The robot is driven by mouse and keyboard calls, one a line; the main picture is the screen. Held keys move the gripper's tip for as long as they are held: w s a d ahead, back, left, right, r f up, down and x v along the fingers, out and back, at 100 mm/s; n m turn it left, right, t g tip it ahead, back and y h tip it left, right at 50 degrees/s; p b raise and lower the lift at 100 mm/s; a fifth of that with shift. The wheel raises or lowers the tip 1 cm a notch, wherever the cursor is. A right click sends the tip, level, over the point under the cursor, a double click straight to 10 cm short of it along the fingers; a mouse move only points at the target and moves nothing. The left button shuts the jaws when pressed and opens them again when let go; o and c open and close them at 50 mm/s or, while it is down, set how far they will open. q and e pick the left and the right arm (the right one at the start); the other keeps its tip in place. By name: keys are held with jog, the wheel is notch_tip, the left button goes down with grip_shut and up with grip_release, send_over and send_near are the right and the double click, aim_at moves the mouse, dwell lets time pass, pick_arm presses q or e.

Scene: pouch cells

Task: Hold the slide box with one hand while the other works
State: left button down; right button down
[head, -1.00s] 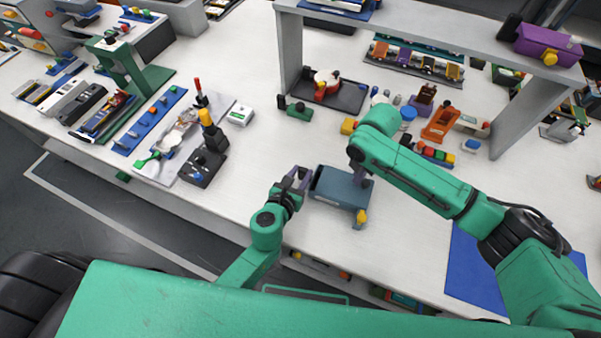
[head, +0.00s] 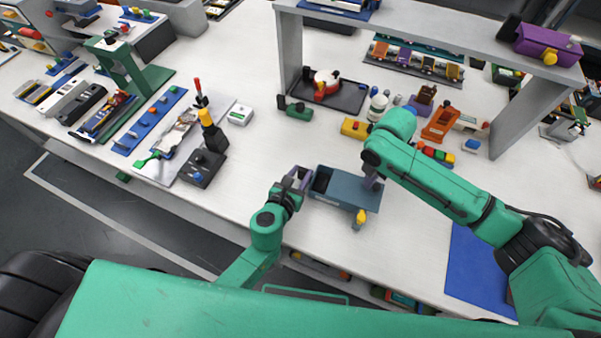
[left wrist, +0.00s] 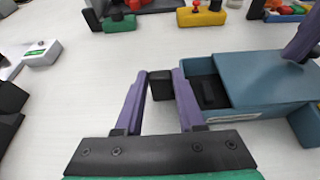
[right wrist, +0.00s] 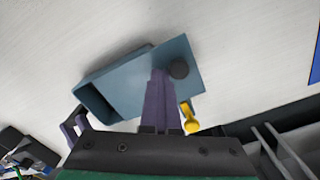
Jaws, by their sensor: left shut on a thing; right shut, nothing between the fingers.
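The blue-grey slide box (head: 338,203) stands near the table's front edge. Its lid (head: 350,182) is slid partly to the right, leaving an opening at the left end; the left wrist view shows its dark inside (left wrist: 205,88). My left gripper (head: 303,180) is at the box's left end, shut on a black block (left wrist: 161,85) there. My right gripper (head: 371,183) is shut and empty, its fingertips down at the lid's right part, beside a dark round knob (right wrist: 179,69). Whether they touch the knob is unclear. A yellow-ended piece (head: 360,217) is at the box's front side.
A yellow block (head: 355,128), an orange piece (head: 440,123) and other small parts lie behind the box. A grey shelf frame (head: 430,20) spans the back. A blue mat (head: 475,270) lies to the right.

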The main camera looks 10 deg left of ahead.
jog(key=shift+s+d, duration=0.2)
jog(key=shift+d, duration=0.6)
jog(key=shift+s+d, duration=0.1)
jog(key=shift+d, duration=0.15)
jog(key=shift+s+d, duration=0.2)
jog(key=shift+d, duration=0.6)
jog(key=shift+s+d, duration=0.15)
jog(key=shift+d, duration=0.7)
jog(key=shift+s+d, duration=0.25)
jog(key=shift+d, duration=0.75)
notch_tip(320, 180, up, 6)
jog(key=a, duration=0.1)
jog(key=shift+w+a, duration=0.2)
jog(key=shift+a, duration=0.05)
